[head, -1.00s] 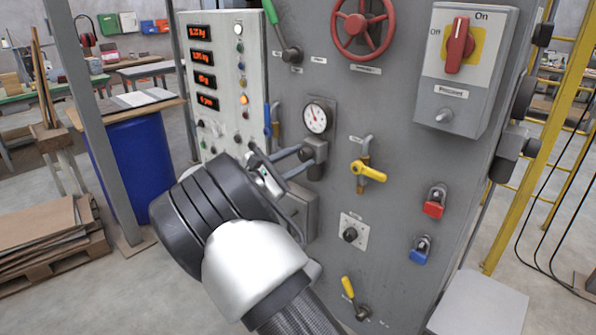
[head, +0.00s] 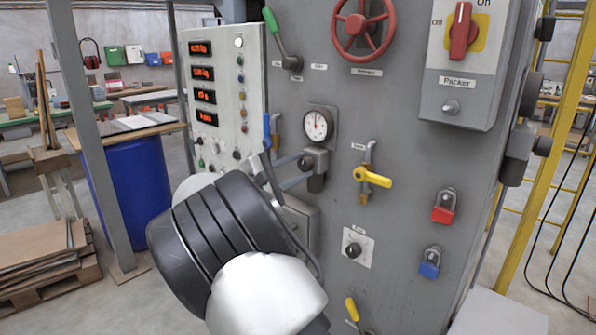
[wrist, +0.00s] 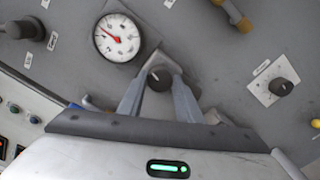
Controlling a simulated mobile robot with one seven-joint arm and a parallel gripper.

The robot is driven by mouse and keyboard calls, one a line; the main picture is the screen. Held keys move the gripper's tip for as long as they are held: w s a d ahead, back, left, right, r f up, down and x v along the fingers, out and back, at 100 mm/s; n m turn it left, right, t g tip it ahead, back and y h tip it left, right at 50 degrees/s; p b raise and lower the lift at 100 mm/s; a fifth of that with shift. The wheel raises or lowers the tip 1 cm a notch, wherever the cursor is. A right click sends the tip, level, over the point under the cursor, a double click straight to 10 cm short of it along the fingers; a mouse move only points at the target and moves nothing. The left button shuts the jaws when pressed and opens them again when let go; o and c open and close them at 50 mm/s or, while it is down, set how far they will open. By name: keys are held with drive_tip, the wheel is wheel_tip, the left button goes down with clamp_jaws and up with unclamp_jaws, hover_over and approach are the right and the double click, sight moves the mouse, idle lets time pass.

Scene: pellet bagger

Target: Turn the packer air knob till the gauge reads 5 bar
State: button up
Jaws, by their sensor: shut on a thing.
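The pressure gauge (head: 317,124) is a round white dial with a red needle on the grey machine panel. In the wrist view the gauge (wrist: 117,38) sits up and left of the knob, its numbers too small to read for sure. The dark air knob (wrist: 158,79) sits on the regulator just below the gauge. My gripper (wrist: 159,80) is shut on this knob, one grey finger on each side. In the head view my gripper (head: 302,168) reaches the regulator from the left, and my wrist hides part of the fingers.
A yellow-handled valve (head: 372,177) and a small black knob on a white plate (head: 353,250) lie to the right. Red (head: 444,206) and blue (head: 430,262) padlocks hang further right. A display panel (head: 222,95) stands close on the left, with a blue lever (head: 267,130) near my gripper.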

drive_tip(key=o, duration=1)
drive_tip(key=shift+o, duration=0.2)
drive_tip(key=shift+a, duration=0.1)
drive_tip(key=v, duration=1.7)
drive_tip(key=shift+s, duration=0.2)
